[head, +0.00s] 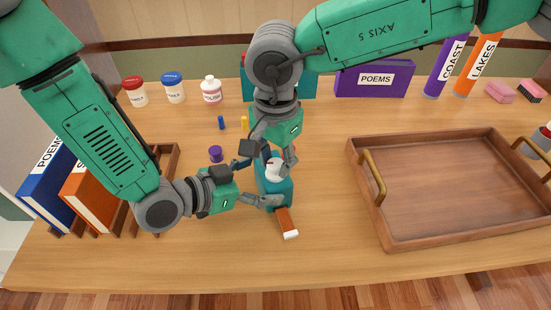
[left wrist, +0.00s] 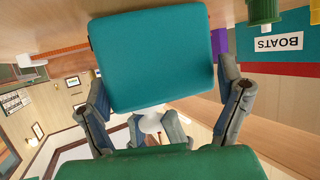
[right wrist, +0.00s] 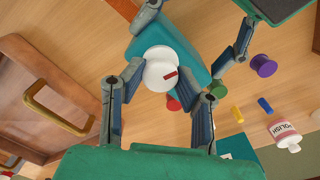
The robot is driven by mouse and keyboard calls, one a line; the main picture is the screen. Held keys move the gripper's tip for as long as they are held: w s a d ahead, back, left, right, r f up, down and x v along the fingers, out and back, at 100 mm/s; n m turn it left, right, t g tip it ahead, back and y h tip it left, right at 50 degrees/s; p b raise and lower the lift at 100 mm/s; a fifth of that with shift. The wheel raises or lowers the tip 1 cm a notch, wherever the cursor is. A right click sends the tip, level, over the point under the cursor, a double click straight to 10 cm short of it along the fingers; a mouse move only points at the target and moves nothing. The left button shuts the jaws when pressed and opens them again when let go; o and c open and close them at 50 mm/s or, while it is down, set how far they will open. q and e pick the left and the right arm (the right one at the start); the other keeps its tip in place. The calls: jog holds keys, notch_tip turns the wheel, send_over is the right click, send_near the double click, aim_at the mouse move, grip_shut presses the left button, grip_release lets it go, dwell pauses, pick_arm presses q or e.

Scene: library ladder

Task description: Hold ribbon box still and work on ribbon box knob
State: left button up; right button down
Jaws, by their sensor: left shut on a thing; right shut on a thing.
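The ribbon box (head: 277,194) is a teal block standing on the table; it also shows in the left wrist view (left wrist: 155,55) and the right wrist view (right wrist: 184,42). Its knob (right wrist: 160,70) is a white round disc with a red mark, on the box's top; it is also in the head view (head: 272,169). My left gripper (head: 258,182) is shut on the box, with one finger on either side. My right gripper (head: 271,158) comes from above and is shut on the knob. An orange-brown strip with a white end (head: 287,223) lies at the box's front.
A wooden tray with brass handles (head: 440,185) stands at right. A purple spool (head: 215,154) and small blue and yellow pieces lie behind the left gripper. Books (head: 90,197) stand in a rack at left. Jars and a polish bottle (head: 211,90) stand at the back. The front table strip is clear.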

pick_arm(q)
jog(key=shift+a, duration=0.1)
pick_arm(e)
jog(key=m, duration=0.4)
jog(key=shift+m, duration=0.3)
jog(key=m, duration=0.4)
jog(key=shift+m, duration=0.3)
jog(key=m, duration=0.4)
jog(key=shift+m, duration=0.3)
jog(key=m, duration=0.9)
pick_arm(q)
jog(key=shift+f, duration=0.1)
pick_arm(e)
jog(key=m, duration=0.4)
jog(key=shift+d+m, duration=0.1)
jog(key=shift+m, duration=0.2)
jog(key=m, duration=0.4)
jog(key=shift+w, duration=0.1)
jog(key=shift+m, duration=1.9)
